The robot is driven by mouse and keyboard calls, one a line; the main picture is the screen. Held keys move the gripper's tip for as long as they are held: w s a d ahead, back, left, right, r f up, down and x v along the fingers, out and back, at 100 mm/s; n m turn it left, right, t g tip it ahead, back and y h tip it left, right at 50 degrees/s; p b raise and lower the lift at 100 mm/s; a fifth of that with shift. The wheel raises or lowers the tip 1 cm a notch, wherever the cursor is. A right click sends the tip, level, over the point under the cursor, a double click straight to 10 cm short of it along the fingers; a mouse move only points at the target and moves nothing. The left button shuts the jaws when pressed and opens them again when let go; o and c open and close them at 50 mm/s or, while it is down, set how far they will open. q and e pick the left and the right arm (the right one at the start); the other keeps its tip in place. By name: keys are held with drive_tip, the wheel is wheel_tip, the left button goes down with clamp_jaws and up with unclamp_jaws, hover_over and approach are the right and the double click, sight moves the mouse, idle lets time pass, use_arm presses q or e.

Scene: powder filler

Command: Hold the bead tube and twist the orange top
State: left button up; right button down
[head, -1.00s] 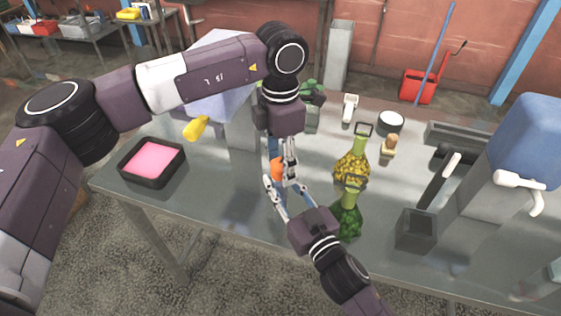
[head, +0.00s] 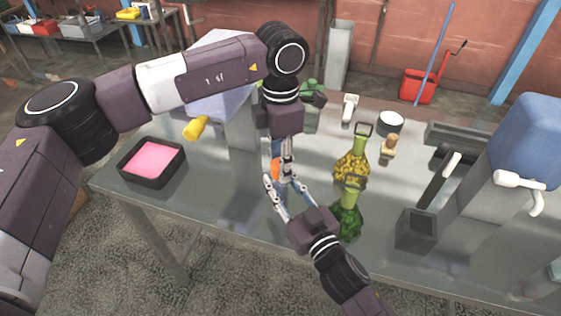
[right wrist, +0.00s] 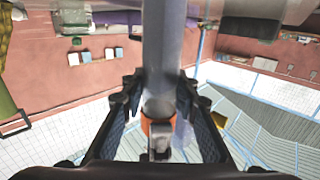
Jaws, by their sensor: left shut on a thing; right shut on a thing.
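The bead tube (right wrist: 162,50) is a clear grey cylinder, seen close up in the right wrist view; it is mostly hidden behind the fingers in the head view. The orange top (head: 276,169) shows between the grippers in the head view, and at the tube's end in the right wrist view (right wrist: 146,125). My left gripper (head: 280,160) points down from above and is shut on the orange top, partly covering it. My right gripper (head: 280,187) reaches in from the lower right and is shut on the tube; its fingers (right wrist: 160,90) lie on both sides of it.
A black tray with pink contents (head: 152,160) is at the table's left. Green-necked flasks with yellow (head: 351,168) and green (head: 347,220) contents stand just right of my grippers. A grey open box (head: 417,228) and a blue-topped dispenser (head: 525,150) are farther right.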

use_arm(q)
drive_tip(key=m, duration=0.8)
drive_tip(key=shift+m, duration=0.3)
drive_tip(key=m, duration=0.4)
drive_tip(key=shift+w+m, duration=0.1)
drive_tip(key=shift+m, duration=2)
drive_tip(key=o, duration=1.2)
drive_tip(key=shift+r, duration=0.1)
